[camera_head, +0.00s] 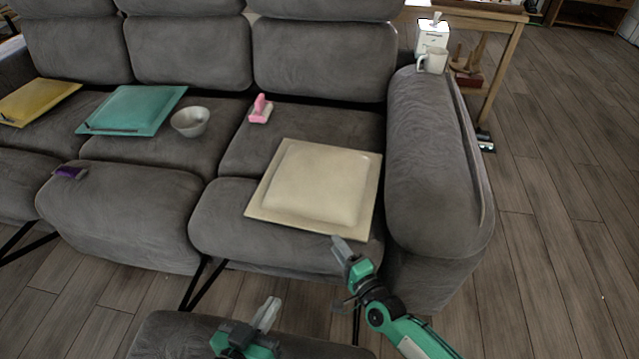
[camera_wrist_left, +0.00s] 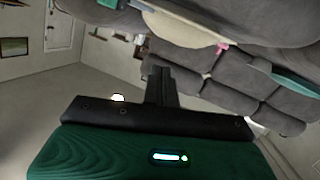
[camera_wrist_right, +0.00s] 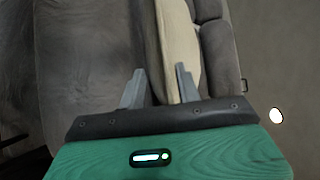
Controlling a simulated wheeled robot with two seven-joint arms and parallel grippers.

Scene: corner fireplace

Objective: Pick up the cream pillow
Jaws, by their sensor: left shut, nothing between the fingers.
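The cream pillow (camera_head: 315,185) lies flat on the right seat of the grey sofa, its front edge near the seat's front. It also shows in the left wrist view (camera_wrist_left: 180,28) and the right wrist view (camera_wrist_right: 176,40). My right gripper (camera_head: 342,246) is just in front of the pillow's near edge. Its fingers (camera_wrist_right: 160,88) are apart, with the pillow ahead of them; I cannot tell whether they touch it. My left gripper (camera_head: 268,312) is shut and empty, lower left of the pillow, over a grey footstool.
A pink object (camera_head: 261,108), a grey bowl (camera_head: 190,121), a teal pillow (camera_head: 132,109) and a yellow pillow (camera_head: 38,100) lie leftward. The footstool (camera_head: 165,335) stands in front.

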